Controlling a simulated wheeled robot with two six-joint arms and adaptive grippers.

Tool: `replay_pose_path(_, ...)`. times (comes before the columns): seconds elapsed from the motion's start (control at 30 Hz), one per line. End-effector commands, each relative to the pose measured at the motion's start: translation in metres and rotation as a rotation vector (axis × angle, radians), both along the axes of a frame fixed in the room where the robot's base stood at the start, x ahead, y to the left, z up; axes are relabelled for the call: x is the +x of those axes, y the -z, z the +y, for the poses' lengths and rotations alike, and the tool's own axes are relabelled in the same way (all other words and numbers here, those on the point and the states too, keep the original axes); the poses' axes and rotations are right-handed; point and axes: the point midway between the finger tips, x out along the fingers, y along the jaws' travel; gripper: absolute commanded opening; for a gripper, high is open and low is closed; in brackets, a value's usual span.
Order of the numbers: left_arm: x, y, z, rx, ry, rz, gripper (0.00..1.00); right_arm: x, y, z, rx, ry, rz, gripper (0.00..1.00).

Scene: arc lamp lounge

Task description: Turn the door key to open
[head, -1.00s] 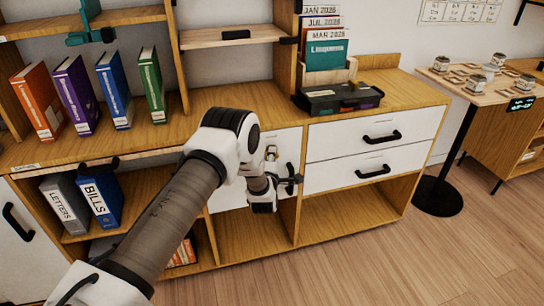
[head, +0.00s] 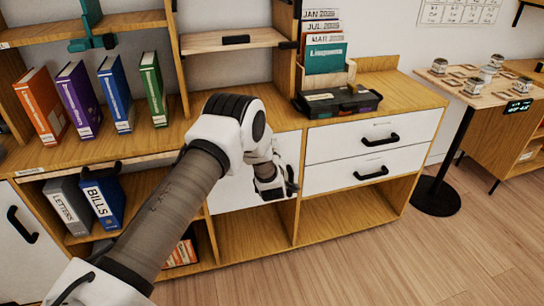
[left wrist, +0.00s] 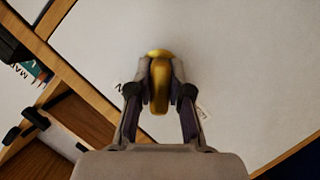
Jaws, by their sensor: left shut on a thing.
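A brass-coloured key (left wrist: 160,72) stands out from a white cabinet door (left wrist: 235,60) in the left wrist view. My left gripper (left wrist: 160,90) is shut on it, one finger on each side. The key's wide head faces me, and the lock behind it is hidden. In the head view the same white door (head: 232,195) is below the counter and looks closed. My left gripper (head: 275,187) is in front of its right part, and my arm hides much of the door. My right gripper is not in view.
White drawers with black handles (head: 374,138) are right of the door. A black tray (head: 338,103) and several upright binders (head: 114,90) stand on the wooden counter (head: 408,92). Open shelves lie below.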

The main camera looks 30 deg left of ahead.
Motion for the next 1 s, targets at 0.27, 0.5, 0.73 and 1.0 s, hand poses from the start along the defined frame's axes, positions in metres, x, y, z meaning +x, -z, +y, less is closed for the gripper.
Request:
replay_pose_path(0.27, 0.002, -0.003, -0.002, 0.168, 0.002, 0.196, 0.00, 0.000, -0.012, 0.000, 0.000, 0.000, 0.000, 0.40)
replay_pose_path(0.5, 0.003, -0.003, -0.003, 0.312, 0.001, 0.366, 0.00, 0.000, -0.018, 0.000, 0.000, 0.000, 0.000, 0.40)
replay_pose_path(0.73, 0.004, -0.003, -0.004, 0.426, 0.000, 0.499, 0.00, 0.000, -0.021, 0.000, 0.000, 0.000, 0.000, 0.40)
replay_pose_path(1.0, 0.004, -0.002, -0.004, 0.506, 0.001, 0.592, 0.00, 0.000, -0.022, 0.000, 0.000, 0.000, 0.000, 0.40)
